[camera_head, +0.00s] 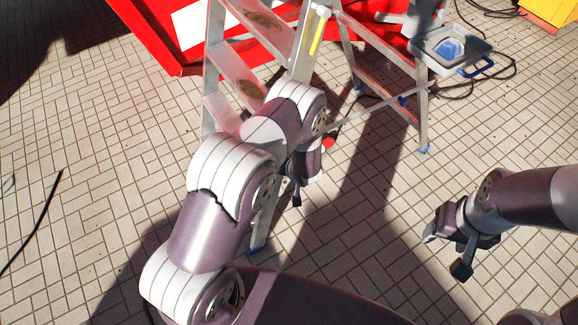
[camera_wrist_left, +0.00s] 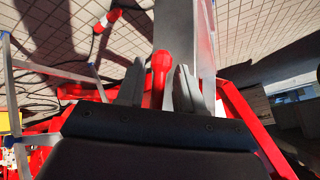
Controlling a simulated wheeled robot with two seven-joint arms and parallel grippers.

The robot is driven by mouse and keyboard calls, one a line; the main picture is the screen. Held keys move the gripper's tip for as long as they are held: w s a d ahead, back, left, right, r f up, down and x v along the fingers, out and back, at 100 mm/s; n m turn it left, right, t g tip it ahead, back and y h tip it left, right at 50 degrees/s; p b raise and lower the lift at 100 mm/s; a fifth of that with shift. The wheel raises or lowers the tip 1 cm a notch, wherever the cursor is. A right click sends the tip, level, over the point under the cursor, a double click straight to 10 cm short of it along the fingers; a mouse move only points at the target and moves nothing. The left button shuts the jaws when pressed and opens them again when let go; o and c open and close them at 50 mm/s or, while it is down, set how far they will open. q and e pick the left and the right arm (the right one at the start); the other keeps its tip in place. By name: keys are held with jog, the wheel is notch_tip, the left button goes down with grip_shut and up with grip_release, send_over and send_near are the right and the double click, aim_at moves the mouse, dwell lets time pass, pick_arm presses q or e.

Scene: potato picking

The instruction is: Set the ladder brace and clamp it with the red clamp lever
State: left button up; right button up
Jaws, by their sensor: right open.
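An aluminium stepladder (camera_head: 300,52) stands at the top centre of the head view. A thin grey bar, apparently the brace (camera_head: 375,106), runs slanting between its front and rear legs. A small red part (camera_head: 328,143), likely the clamp lever, shows just right of my left wrist. In the left wrist view a red handle (camera_wrist_left: 161,72) lies between the two fingers of my left gripper (camera_wrist_left: 160,85), with narrow gaps on both sides. My left arm hides most of that gripper in the head view. My right gripper (camera_head: 452,248) is open and empty over the tiles, right of the ladder.
A grey tray with a blue sponge-like item (camera_head: 450,48) sits on the ladder's right side. A red structure (camera_head: 180,55) stands behind the ladder. Black cables lie at the upper right and left (camera_head: 38,220). The tiled floor between ladder and right gripper is clear.

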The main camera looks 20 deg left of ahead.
pick_arm(q)
jog(key=shift+r, duration=0.1)
jog(key=p+v, duration=0.2)
jog(key=v, duration=1)
jog(key=shift+s+d+r+p, duration=0.15)
jog(key=shift+s+r+p, duration=0.05)
jog(key=shift+p, duration=0.15)
